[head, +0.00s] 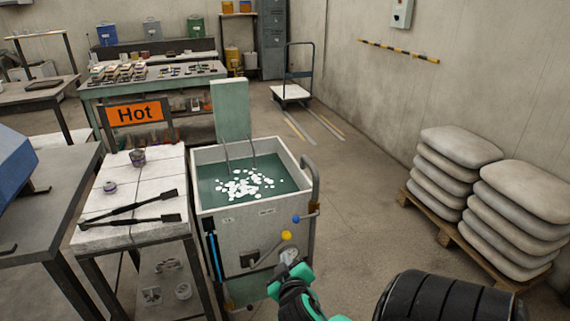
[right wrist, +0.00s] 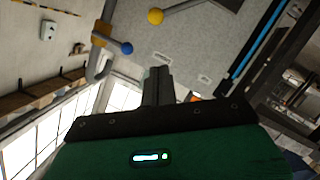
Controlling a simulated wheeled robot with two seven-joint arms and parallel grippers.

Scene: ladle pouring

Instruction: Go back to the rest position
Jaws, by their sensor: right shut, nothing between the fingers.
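My right gripper (head: 291,258) is in the lower middle of the head view, in front of the vat (head: 222,237) and below its lever with a yellow knob (head: 286,235). In the right wrist view its fingers (right wrist: 157,85) are together and empty, pointing at the vat's front panel (right wrist: 195,45). The yellow knob (right wrist: 155,16) and a blue knob (right wrist: 127,47) show beyond the fingers there. My left gripper is not in view.
The vat holds dark green liquid with white pieces floating in it. To its left, a white-topped table (head: 150,212) bears long dark tongs (head: 130,207) and small cups. Stacked sacks (head: 520,210) stand on a pallet at right. Floor between vat and sacks is clear.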

